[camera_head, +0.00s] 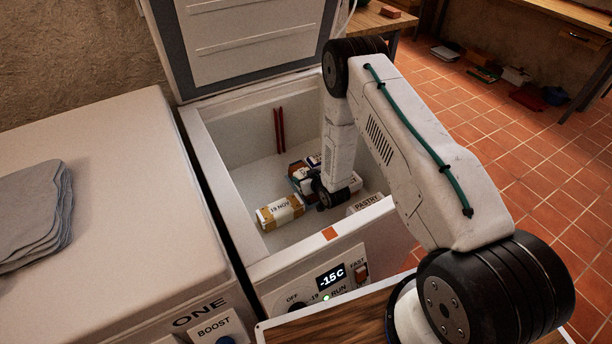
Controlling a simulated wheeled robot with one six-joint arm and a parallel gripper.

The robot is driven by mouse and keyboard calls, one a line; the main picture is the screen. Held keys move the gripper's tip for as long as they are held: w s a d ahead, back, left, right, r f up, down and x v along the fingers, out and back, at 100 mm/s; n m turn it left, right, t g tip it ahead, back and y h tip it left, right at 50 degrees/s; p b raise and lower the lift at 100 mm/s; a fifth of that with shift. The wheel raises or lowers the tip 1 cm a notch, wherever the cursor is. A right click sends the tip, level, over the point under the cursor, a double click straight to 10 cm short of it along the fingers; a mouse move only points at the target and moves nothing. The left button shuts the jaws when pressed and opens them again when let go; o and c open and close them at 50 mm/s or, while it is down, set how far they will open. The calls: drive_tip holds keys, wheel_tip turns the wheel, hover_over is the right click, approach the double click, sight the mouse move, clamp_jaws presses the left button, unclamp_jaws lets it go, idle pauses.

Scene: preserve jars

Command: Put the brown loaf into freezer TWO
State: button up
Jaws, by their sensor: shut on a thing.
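The brown loaf (280,212), a tan wrapped block with a white label reading "19 NOV", is inside the open freezer (212,170), low down near its left front. My gripper (312,201) reaches down into this freezer and is shut on the right end of the loaf. Its fingertips are small and partly hidden by my wrist. I cannot tell whether the loaf touches the freezer floor. The open freezer's number is not visible; its panel shows "-15C". The closed freezer beside it on the left is marked "ONE" (200,313).
Other packages (299,174) lie in the freezer behind my gripper, and one marked "PASTRY" (367,203) is at the front right. The raised lid (250,40) stands behind. Folded grey cloths (32,215) lie on freezer ONE. The freezer's left floor has free room.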

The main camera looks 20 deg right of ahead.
drive_tip(key=o, duration=1.2)
drive_tip(key=shift+r, duration=0.15)
drive_tip(key=v, duration=0.8)
drive_tip(key=shift+w+r, duration=0.2)
drive_tip(key=shift+r, duration=0.15)
drive_tip(key=w+r+g, duration=0.1)
drive_tip(key=w+r, duration=0.2)
drive_tip(key=r, duration=0.7)
drive_tip(key=s+d+r+m+g+h, duration=0.1)
drive_tip(key=s+r+g, duration=0.15)
drive_tip(key=r, duration=0.85)
drive_tip(key=s+d+r+g+h, duration=0.15)
drive_tip(key=s+r, duration=0.25)
drive_tip(key=r, duration=0.6)
drive_tip(key=s+r+g, duration=0.2)
drive_tip(key=s+r, duration=0.4)
drive_tip(key=s, duration=0.5)
drive_tip(key=s+a+r+m+g, duration=0.1)
drive_tip(key=s+r, duration=0.5)
drive_tip(key=s, duration=0.6)
drive_tip(key=s+r+g, duration=0.2)
drive_tip(key=s+r, duration=0.4)
drive_tip(key=s, duration=0.5)
drive_tip(key=shift+s+a+g, duration=0.15)
drive_tip(key=shift+a+g, duration=0.05)
drive_tip(key=shift+g, duration=0.2)
